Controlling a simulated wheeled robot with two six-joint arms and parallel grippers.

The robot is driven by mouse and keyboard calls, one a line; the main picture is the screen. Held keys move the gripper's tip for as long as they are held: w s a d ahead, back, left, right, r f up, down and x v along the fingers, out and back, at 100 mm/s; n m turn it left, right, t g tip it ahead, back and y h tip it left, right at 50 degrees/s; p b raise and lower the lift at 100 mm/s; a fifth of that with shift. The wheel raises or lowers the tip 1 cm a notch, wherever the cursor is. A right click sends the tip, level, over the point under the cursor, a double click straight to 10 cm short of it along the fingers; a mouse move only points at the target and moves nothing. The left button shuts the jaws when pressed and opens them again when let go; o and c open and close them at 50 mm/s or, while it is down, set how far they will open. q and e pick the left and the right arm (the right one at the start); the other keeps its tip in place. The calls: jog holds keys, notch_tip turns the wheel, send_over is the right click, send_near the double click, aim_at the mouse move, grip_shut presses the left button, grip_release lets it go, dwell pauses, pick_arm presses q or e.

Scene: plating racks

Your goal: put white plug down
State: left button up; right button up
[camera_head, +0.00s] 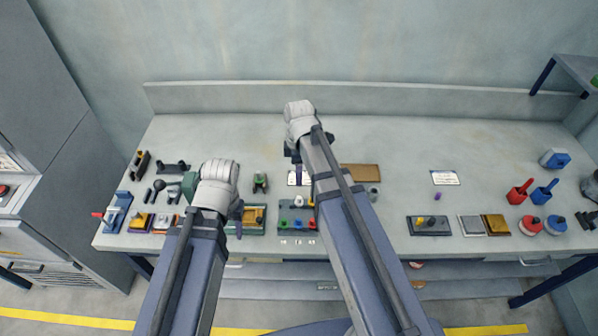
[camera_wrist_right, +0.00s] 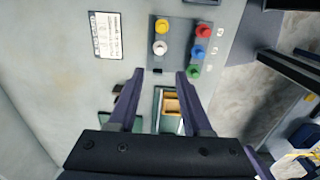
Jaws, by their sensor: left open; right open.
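In the right wrist view, the white plug (camera_wrist_right: 160,47) stands upright on a dark grey plug board (camera_wrist_right: 178,30), beside a yellow plug (camera_wrist_right: 162,26). My right gripper (camera_wrist_right: 158,74) is open, its two fingers apart just short of the white plug, with nothing between them. In the head view, the plug board (camera_head: 287,231) lies near the bench front, and my right gripper (camera_head: 297,172) is behind it, partly hidden by its own arm. My left gripper (camera_head: 238,216) is left of the board; its fingers are small and partly covered by its wrist.
Red (camera_wrist_right: 203,31), blue (camera_wrist_right: 197,52) and green (camera_wrist_right: 194,71) plugs stand on the same board. A printed card (camera_wrist_right: 106,34) lies nearby. The bench between the board and the right-hand tools is fairly clear.

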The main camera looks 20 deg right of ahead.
jog(key=s+a+m+h, duration=0.1)
jog(key=s+a+m, duration=0.9)
jog(key=s, duration=0.4)
jog(key=shift+s+a+r+m, duration=0.2)
jog(key=shift+a+m, duration=0.05)
jog(key=shift+m, duration=0.35)
